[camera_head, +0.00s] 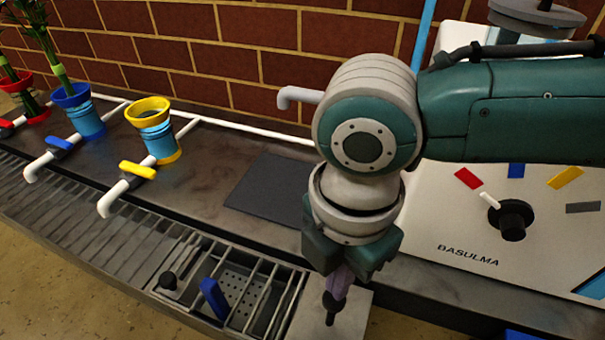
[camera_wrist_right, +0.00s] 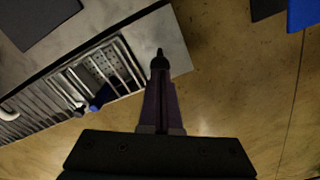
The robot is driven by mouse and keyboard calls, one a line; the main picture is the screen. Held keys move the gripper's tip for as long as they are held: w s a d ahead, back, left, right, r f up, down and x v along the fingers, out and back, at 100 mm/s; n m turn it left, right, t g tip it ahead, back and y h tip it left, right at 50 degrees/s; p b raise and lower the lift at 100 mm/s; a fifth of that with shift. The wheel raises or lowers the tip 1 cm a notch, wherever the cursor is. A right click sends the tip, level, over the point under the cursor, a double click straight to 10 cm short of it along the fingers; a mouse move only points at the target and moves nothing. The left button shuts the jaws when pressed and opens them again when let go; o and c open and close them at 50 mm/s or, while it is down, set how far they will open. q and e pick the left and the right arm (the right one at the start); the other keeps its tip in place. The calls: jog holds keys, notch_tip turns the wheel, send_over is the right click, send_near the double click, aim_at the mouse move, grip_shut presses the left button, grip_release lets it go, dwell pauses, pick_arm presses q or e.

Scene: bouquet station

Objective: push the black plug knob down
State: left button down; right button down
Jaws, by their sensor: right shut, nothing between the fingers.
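My left gripper is not in view.
Blue (camera_head: 86,118) and yellow (camera_head: 152,128) vases with white taps stand behind the left drain grate. A white dial panel (camera_head: 450,225) is at right. A dark mat (camera_head: 275,190) lies on the counter.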

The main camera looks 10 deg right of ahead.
jog(key=shift+f, duration=0.15)
jog(key=shift+f+b, duration=1)
jog(key=shift+f, duration=1.2)
notch_tip(320, 180, up, 9)
jog(key=p, duration=0.9)
jog(key=shift+r+p, duration=0.2)
jog(key=shift+p, duration=0.15)
jog(key=shift+f, duration=0.15)
